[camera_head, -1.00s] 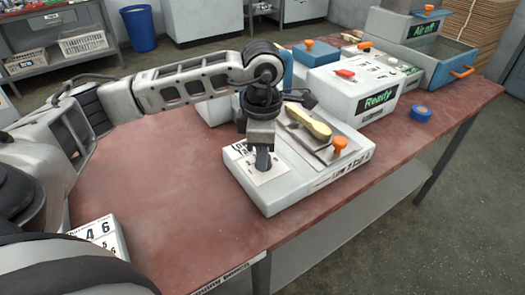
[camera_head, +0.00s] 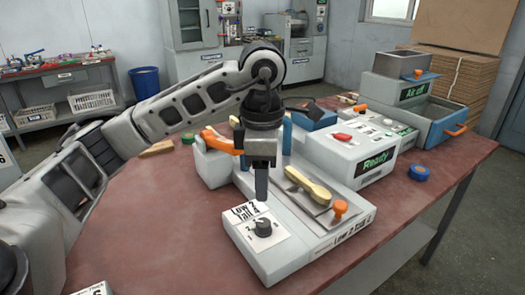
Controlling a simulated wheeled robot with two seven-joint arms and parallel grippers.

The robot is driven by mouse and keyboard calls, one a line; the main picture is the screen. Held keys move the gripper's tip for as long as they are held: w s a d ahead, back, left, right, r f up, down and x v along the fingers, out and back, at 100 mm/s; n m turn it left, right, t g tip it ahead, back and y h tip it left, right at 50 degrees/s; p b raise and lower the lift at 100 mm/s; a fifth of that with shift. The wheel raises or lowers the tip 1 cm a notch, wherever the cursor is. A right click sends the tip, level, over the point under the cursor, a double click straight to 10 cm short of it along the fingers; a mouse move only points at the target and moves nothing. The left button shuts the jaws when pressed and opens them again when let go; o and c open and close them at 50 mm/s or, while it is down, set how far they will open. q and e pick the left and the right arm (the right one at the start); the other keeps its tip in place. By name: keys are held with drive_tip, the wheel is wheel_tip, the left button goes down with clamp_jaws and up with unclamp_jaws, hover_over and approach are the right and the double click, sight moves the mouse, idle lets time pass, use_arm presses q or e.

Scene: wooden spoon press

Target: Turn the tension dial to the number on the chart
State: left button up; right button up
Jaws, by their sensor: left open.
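The tension dial (camera_head: 263,228) is a small black knob on a white marked plate, on the near left of the grey press box (camera_head: 290,262). My left gripper (camera_head: 261,198) points straight down just above and behind the dial. It is open and empty, apart from the knob. A label by the dial and one on the box front (camera_head: 352,228) appear to read "Low 2" and "4". A white card (camera_head: 95,289) is cut off at the bottom left edge; its numbers are not readable. My right gripper is not in view.
A wooden spoon (camera_head: 308,184) lies on a metal plate beside an orange knob (camera_head: 339,207). The red table (camera_head: 150,220) is clear at left.

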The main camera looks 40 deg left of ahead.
use_arm(q)
wheel_tip(320, 180, up, 5)
drive_tip(key=shift+s+r+p, duration=0.1)
drive_tip(key=shift+p, duration=0.5)
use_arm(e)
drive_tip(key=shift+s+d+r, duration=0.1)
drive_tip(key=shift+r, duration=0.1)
